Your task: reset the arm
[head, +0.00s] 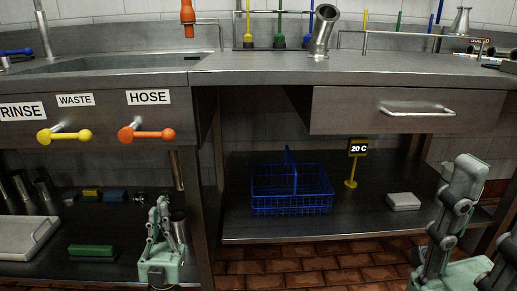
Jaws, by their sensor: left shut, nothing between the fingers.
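My left gripper (160,204) is at the lower left in the head view, pointing up in front of the lower shelf. Its fingers are together with nothing between them. It is below the orange valve handle (152,134) under the HOSE label (148,97), apart from it. Left of that is a yellow valve handle (64,135) under the WASTE label (75,100).
A drawer (340,112) with a metal handle hangs under the right counter. The lower shelf (350,215) holds a blue wire basket (290,196), a yellow stand with a 20 C sign (359,148) and a white block (403,201). A dark cabinet post (205,190) stands right of my left gripper.

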